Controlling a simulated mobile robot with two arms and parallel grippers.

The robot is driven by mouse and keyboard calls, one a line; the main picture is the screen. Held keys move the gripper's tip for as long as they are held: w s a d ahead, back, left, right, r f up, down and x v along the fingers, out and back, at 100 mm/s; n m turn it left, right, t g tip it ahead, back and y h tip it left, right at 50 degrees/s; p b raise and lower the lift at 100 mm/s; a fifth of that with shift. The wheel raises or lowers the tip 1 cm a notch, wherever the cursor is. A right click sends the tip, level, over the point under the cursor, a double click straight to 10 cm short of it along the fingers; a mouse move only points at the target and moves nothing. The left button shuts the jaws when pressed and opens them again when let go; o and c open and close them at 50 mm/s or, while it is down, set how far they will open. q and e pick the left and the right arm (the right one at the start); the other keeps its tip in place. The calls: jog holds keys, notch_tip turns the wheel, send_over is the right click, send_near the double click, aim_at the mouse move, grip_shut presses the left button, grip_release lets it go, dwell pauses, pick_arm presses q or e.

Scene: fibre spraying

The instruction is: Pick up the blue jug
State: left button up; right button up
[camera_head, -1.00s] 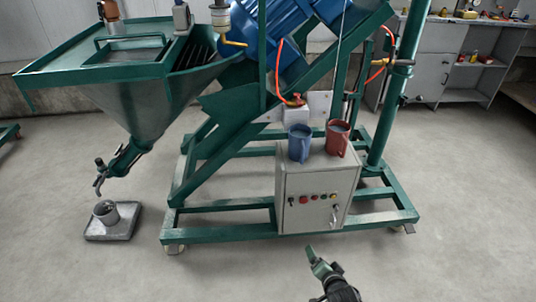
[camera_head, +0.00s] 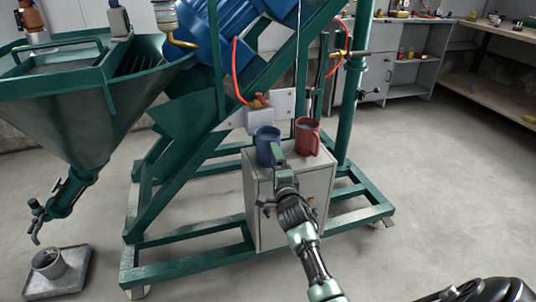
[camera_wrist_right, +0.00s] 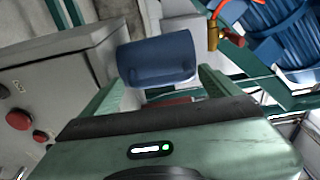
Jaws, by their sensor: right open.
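The blue jug (camera_head: 267,145) stands upright on top of the grey control box (camera_head: 253,190), left of a red jug (camera_head: 307,136). My right gripper (camera_head: 279,160) is in front of the blue jug, at about its height, and partly covers its lower right side. In the right wrist view the blue jug (camera_wrist_right: 157,58) appears just beyond the open fingers (camera_wrist_right: 160,85), roughly centred between them. The fingers look empty. I cannot tell whether they touch the jug. My left gripper is not in view.
The green frame (camera_head: 190,265) of the machine surrounds the box. A valve with a red hose (camera_head: 236,70) is behind the jugs. A grey cup (camera_head: 48,262) stands on a scale (camera_head: 75,270) at the lower left.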

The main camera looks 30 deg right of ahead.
aim_at(270, 151)
jog(key=shift+x, duration=1.2)
jog(key=c, duration=1.4)
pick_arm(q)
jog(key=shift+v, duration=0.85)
pick_arm(e)
jog(key=c, duration=0.3)
jog(key=shift+r, duration=0.1)
jog(key=shift+r, duration=0.1)
